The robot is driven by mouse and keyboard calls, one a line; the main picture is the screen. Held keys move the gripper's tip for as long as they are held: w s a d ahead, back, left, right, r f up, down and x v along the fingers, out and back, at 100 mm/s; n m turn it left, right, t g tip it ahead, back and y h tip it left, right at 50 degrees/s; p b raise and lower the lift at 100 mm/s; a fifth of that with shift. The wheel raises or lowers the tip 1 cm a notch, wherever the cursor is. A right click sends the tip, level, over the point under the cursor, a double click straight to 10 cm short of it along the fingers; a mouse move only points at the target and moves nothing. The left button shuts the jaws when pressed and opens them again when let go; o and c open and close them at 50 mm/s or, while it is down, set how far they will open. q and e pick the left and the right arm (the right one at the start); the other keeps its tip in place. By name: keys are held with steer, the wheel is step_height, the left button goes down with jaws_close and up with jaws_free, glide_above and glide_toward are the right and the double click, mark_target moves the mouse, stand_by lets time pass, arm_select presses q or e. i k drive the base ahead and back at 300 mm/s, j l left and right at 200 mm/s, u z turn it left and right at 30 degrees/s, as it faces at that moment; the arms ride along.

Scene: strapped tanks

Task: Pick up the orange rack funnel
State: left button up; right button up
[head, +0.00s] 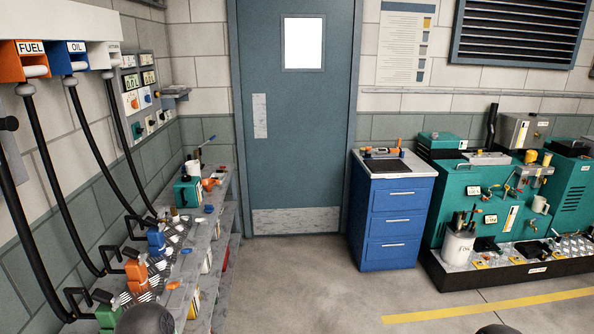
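A small orange piece that looks like a funnel (210,184) lies on top of the grey rack along the left wall, toward its far end, beside a teal can. It is too small for me to make out its exact shape or which way its mouth faces. A smaller flat orange piece (172,285) lies nearer on the same rack (228,186). Neither of my grippers shows. Dark rounded parts at the bottom edge seem to be my own arms.
Fuel and oil hoses with an orange nozzle (136,269) and a blue nozzle (156,241) hang along the rack's wall side. A blue drawer cabinet (390,226) stands beside the door (298,130). Teal machines (475,205) stand at right. The middle floor is clear.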

mark_target(208, 184)
steer(key=i+u, duration=0.2)
steer(key=i, duration=0.3)
steer(key=i+l+u, duration=0.25)
steer(key=i, duration=0.2)
steer(key=i+l+u, duration=0.2)
steer(key=i, duration=0.25)
steer(key=i+l+u, duration=0.25)
steer(key=i, duration=0.2)
